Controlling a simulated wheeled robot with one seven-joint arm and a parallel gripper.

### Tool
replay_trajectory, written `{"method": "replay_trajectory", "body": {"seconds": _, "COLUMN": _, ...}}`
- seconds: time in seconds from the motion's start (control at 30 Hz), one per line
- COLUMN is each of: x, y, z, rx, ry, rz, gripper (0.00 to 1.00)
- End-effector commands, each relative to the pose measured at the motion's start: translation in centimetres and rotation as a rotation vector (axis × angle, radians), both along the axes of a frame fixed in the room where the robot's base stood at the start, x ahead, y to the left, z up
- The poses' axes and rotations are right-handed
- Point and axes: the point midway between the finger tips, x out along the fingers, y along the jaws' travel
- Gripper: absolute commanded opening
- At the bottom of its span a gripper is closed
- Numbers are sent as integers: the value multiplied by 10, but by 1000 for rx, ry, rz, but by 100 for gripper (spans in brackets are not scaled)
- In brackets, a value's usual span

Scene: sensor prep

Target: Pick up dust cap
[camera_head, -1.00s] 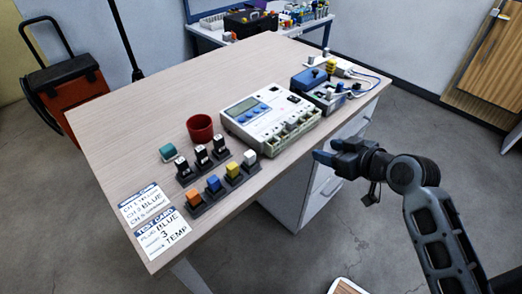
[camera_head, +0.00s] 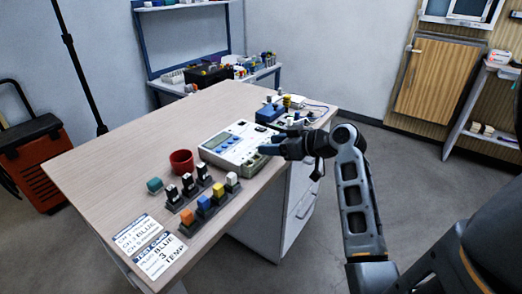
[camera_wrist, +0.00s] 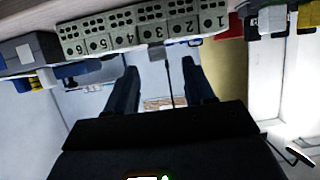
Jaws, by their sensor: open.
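No part is clearly marked as the dust cap. My gripper (camera_head: 270,147) is open and empty, at the table's right edge in front of the white meter (camera_head: 232,147), far to the right of the teal piece. In the wrist view the two dark fingers (camera_wrist: 161,85) stand apart with nothing between them. The meter's numbered port row (camera_wrist: 140,30) shows upside down beyond them. The teal piece cannot be made out there.
The wooden table (camera_head: 105,165) holds a red cup (camera_head: 181,161), a rack of black plugs (camera_head: 187,190), a rack of coloured plugs (camera_head: 205,208), test cards (camera_head: 158,254) and a blue box (camera_head: 270,112). A red cart (camera_head: 38,165) stands left. The table's left part is clear.

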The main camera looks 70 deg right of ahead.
Motion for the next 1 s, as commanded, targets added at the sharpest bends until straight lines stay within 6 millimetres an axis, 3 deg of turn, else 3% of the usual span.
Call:
{"method": "replay_trajectory", "body": {"seconds": 0.2, "x": 26, "y": -6, "z": -12, "rx": -1, "ry": 0, "rz": 1, "gripper": 53}}
{"method": "replay_trajectory", "body": {"seconds": 0.53, "x": 31, "y": -7, "z": -15, "rx": 0, "ry": 0, "rz": 0, "gripper": 52}}
{"method": "replay_trajectory", "body": {"seconds": 1.0, "x": 31, "y": -7, "z": -15, "rx": 0, "ry": 0, "rz": 0, "gripper": 7}}
